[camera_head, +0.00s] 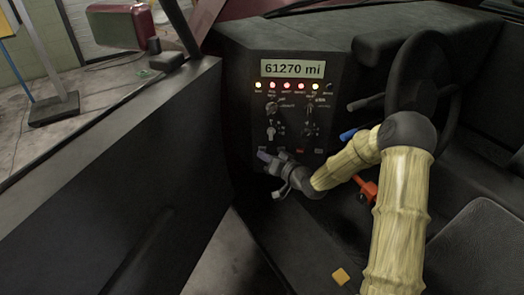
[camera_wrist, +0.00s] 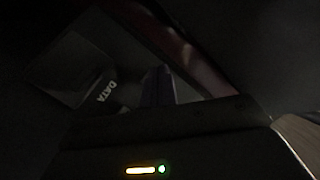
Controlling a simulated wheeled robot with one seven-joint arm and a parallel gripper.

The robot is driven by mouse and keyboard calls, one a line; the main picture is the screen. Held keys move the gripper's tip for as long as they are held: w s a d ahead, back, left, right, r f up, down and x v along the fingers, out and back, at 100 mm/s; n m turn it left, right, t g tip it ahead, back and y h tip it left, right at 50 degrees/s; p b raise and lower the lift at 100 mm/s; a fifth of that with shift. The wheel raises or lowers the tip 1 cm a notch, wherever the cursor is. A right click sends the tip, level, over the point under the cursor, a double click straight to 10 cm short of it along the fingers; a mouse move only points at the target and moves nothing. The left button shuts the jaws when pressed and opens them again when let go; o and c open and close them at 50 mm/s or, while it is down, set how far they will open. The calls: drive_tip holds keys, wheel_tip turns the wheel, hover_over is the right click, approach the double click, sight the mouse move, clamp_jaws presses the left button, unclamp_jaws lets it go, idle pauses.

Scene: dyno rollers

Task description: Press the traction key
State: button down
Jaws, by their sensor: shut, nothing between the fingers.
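The dark control panel (camera_head: 291,110) stands left of the steering wheel. A row of small keys runs along its lower edge, one of them orange (camera_head: 300,151). Their labels are too small to read in the head view, so I cannot tell which is the traction key. My gripper (camera_head: 265,156) is shut and empty, its tips at the lower left of the panel by the row's left end. I cannot tell whether they touch a key. The wrist view is very dark; it shows a label reading "DATA" (camera_wrist: 107,91) beside my bluish fingers (camera_wrist: 158,86).
Above the keys are knobs, a row of lit lamps (camera_head: 287,86) and a display (camera_head: 293,69) reading 61270 mi. The steering wheel (camera_head: 423,72), a blue lever (camera_head: 348,135) and a red-orange lever (camera_head: 367,188) are at the right. The open door (camera_head: 110,170) fills the left.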

drive_tip(key=s, duration=0.6)
idle(0.5)
